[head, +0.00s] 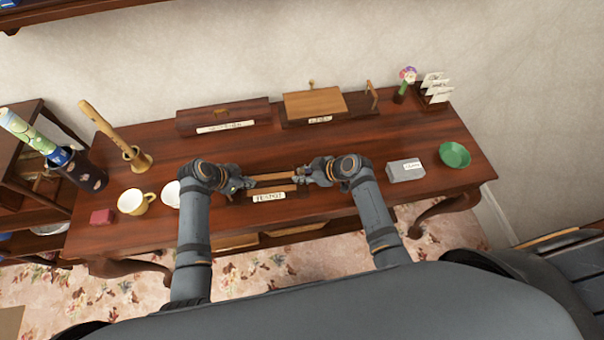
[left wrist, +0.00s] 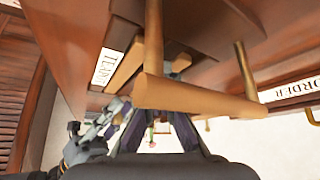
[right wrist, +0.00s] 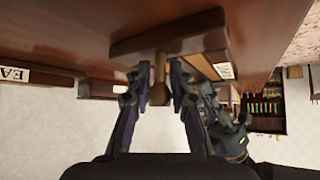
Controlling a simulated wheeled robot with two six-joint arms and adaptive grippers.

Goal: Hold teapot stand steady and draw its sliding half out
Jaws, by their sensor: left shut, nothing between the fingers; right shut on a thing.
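The teapot stand (head: 288,189), dark wood with pale wooden slats and a white label, lies near the middle front of the table. My right gripper (head: 304,176) is at its right end, shut on a small wooden knob (right wrist: 159,68) that shows between the fingers in the right wrist view. My left gripper (head: 240,185) is shut and empty at the stand's left end. In the left wrist view a round wooden bar (left wrist: 200,97) on two posts crosses in front of the left fingers and hides part of them.
On the table (head: 360,150) stand a yellow cup (head: 133,202), a red block (head: 101,217), a grey labelled block (head: 406,171) and a green bowl (head: 454,155). Two wooden holders, one being a dark one (head: 222,115), are behind. Bare tabletop lies between them and my arms.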

